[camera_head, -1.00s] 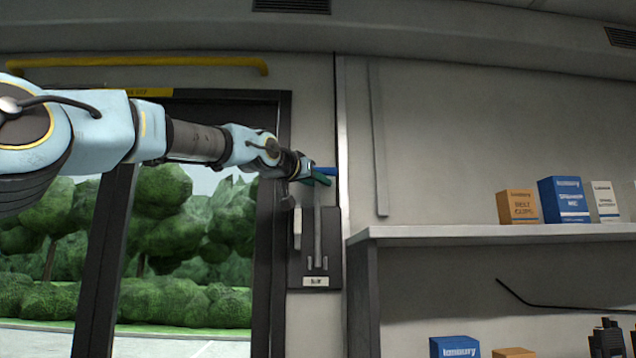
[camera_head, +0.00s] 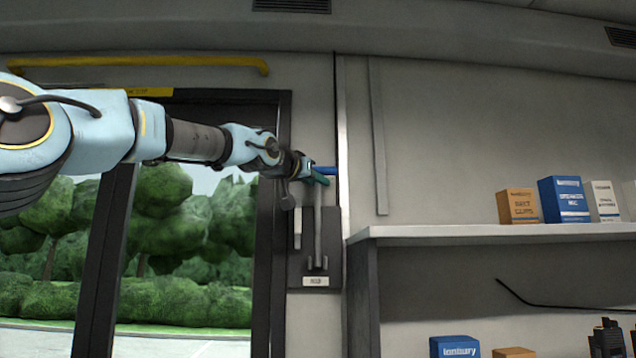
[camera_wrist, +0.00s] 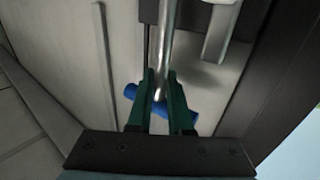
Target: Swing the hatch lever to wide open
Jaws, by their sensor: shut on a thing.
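The hatch lever is a long metal bar (camera_head: 319,238) with a blue grip (camera_head: 326,170) across its top end, on a dark wall plate (camera_head: 299,270) beside the door frame. In the head view the bar stands nearly upright from the plate's lower bracket. My gripper (camera_head: 318,178), with green fingers, is at the blue grip at the top. In the wrist view the blue grip (camera_wrist: 131,91) shows on both sides of the fingers, and the metal bar (camera_wrist: 166,50) runs away between them. My gripper (camera_wrist: 160,88) is shut on the lever; the fingers hide the grip's middle.
A pale handle (camera_head: 298,228) is on the same plate, left of the bar. A dark-framed door (camera_head: 271,230) is to the left, with a yellow rail (camera_head: 140,61) above. A shelf (camera_head: 480,233) with boxes juts out to the right.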

